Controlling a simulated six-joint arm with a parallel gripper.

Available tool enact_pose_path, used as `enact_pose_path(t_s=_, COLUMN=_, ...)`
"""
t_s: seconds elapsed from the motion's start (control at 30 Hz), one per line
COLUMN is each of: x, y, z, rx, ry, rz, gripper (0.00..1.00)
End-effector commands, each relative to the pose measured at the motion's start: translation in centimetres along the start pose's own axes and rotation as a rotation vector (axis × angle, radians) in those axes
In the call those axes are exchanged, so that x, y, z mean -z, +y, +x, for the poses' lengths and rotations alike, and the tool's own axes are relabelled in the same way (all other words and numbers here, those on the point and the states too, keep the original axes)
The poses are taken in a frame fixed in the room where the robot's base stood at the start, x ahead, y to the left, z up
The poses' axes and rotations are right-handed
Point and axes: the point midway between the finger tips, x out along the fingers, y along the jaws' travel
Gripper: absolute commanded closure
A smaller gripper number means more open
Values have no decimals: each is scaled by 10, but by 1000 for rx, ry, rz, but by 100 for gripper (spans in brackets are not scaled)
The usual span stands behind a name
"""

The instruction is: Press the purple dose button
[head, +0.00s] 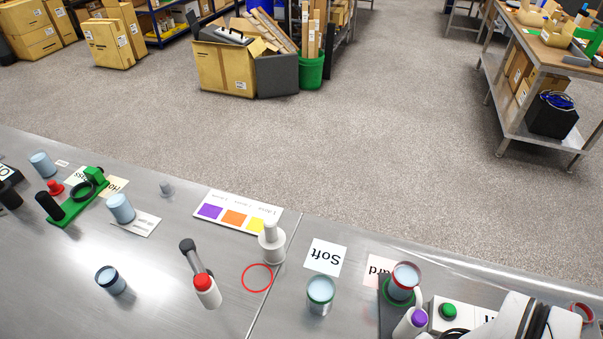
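A card with purple, orange and yellow squares (238,213) lies at the table's back edge. My white arm enters at the bottom right, to the right of the purple top.
A white box with a green button (448,311) sits right of the purple top.

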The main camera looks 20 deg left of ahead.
Motion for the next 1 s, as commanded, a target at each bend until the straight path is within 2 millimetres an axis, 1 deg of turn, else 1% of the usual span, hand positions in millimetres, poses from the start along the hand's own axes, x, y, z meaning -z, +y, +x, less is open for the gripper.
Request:
enact_pose_path(t_s=0.9, x=0, y=0, z=0, rx=0, ry=0, rz=0, gripper=100)
enact_pose_path(t_s=1.0, x=4, y=-4, z=-2, rx=19, ry=-24, rz=31, gripper=100)
